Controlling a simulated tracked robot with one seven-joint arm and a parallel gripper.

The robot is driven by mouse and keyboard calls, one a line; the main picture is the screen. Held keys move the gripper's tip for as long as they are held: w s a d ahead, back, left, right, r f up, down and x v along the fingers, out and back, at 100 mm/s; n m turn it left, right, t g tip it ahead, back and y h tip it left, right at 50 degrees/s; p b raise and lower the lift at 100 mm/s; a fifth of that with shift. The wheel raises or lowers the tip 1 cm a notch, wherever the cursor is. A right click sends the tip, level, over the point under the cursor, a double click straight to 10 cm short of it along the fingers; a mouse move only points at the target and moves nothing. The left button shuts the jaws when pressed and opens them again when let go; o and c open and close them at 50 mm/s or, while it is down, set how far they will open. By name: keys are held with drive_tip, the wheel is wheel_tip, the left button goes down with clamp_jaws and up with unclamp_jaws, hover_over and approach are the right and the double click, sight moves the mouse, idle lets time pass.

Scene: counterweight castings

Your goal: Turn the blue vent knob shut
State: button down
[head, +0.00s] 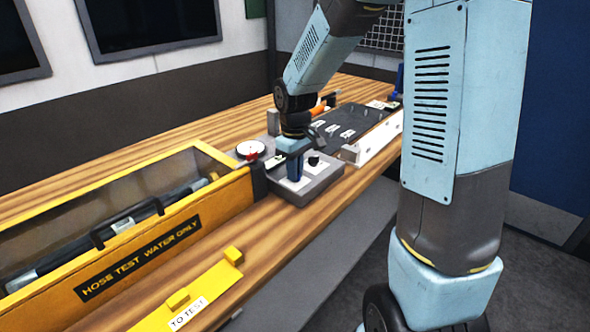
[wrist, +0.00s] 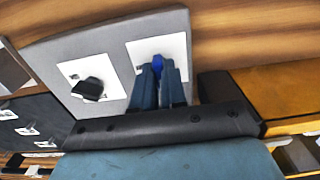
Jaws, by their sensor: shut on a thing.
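The blue vent knob (wrist: 157,62) shows in the wrist view on a white square plate on the grey control box (wrist: 60,47). My gripper (wrist: 158,70) is over that plate with its two blue fingers shut on the knob, one on each side. The fingers hide most of the knob, so I cannot tell how it is turned. In the head view my gripper (head: 295,172) points down at the grey box (head: 318,185), and the blue knob cannot be told apart from the fingers there.
A black knob (wrist: 88,89) sits on the second white plate beside the blue one. A yellow hose-test trough (head: 225,198) stands close to the box's left. A round gauge with red (head: 250,150) is behind it. A dark panel (head: 350,122) lies beyond. A yellow "TO TEST" holder (head: 205,288) lies in front.

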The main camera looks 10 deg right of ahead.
drive_tip(key=shift+m, duration=0.4)
drive_tip(key=m, duration=0.3)
drive_tip(key=shift+m, duration=0.4)
drive_tip(key=m, duration=0.4)
drive_tip(key=shift+m, duration=0.3)
drive_tip(key=m, duration=0.4)
drive_tip(key=shift+m, duration=2.2)
drive_tip(key=c, duration=1.2)
unclamp_jaws()
drive_tip(key=shift+r, duration=0.1)
